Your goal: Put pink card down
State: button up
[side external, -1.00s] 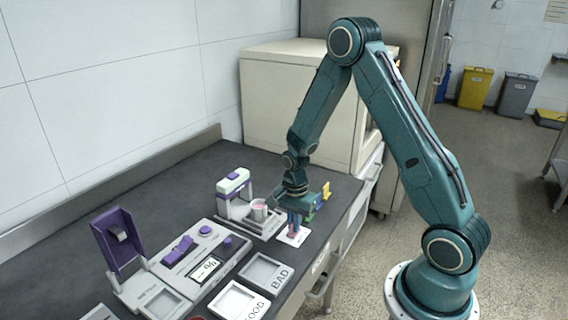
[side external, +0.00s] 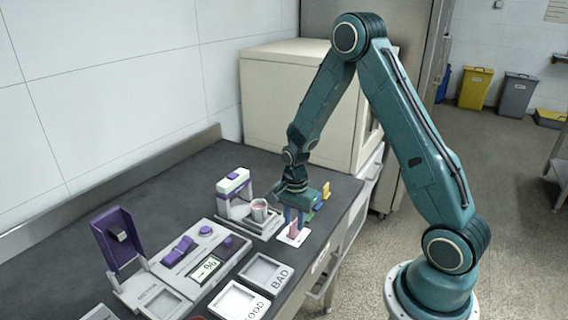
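The pink card (side external: 294,229) is a small pink piece in the side external view. It stands on a white plate (side external: 285,239) near the right edge of the dark bench. My gripper (side external: 294,220) points down right above it, its blue fingers spread to either side of the pink piece's upper part. The fingers look open. Whether one still touches the card is too small to tell.
A grey stand with a cup of pink stuff (side external: 260,208) is close on the left. Blue, green and yellow pieces (side external: 324,192) stand just behind my gripper. GOOD (side external: 238,301) and BAD (side external: 264,271) trays and a purple-switched panel (side external: 205,250) lie toward the front.

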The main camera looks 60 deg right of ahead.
notch_tip(320, 180, up, 11)
dwell(0.6)
dwell(0.5)
notch_tip(320, 180, up, 13)
jog(key=n+t, duration=0.3)
jog(key=n, duration=0.6)
send_over(294, 222)
jog(key=s+a, duration=0.7)
jog(key=s+a+r+n+t, duration=0.2)
jog(key=s+a+r+n, duration=0.2)
jog(key=s+n, duration=0.5)
jog(key=shift+s+r+t, duration=0.15)
jog(key=shift+s+t, duration=0.15)
jog(key=shift+s, duration=0.95)
